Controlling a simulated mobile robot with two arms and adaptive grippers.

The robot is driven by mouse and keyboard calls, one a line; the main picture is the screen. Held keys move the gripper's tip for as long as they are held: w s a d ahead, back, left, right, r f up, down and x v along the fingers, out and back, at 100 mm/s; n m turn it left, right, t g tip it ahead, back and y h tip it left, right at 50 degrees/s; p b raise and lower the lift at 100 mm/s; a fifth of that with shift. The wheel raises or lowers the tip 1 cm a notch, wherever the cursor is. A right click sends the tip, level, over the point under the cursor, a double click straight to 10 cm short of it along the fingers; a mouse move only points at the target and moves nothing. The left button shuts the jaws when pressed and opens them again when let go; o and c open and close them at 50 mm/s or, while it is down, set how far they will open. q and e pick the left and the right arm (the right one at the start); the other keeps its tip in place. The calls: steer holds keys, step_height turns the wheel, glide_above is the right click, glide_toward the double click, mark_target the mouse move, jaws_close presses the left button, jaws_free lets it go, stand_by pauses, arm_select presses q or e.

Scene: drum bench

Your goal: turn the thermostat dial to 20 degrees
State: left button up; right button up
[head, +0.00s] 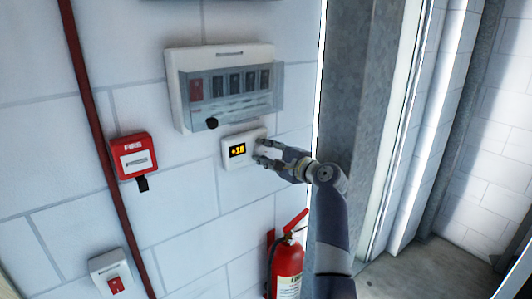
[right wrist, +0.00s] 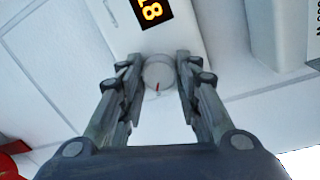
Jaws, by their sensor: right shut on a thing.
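The white thermostat (head: 228,161) is on the wall near the middle of the head view. Its lit display (head: 238,150) seems to read 18, with a small mark before it. In the right wrist view the display (right wrist: 151,10) is partly cut off at the top. The round pale dial (right wrist: 158,72) has a red pointer mark toward its lower edge. My right gripper (right wrist: 160,82) is shut on the dial, with a finger on each side. In the head view my right gripper (head: 263,153) largely hides the dial. My left gripper is not in view.
A breaker box (head: 178,105) with a clear cover hangs just above the thermostat. A red fire call point (head: 133,155) and a red pipe (head: 86,100) are to the left. A red-rocker switch (head: 112,275) and a fire extinguisher (head: 287,268) are lower. A grey column (head: 350,80) stands right.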

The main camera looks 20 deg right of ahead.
steer(key=shift+f, duration=0.1)
stand_by(0.4)
steer(key=o, duration=1.1)
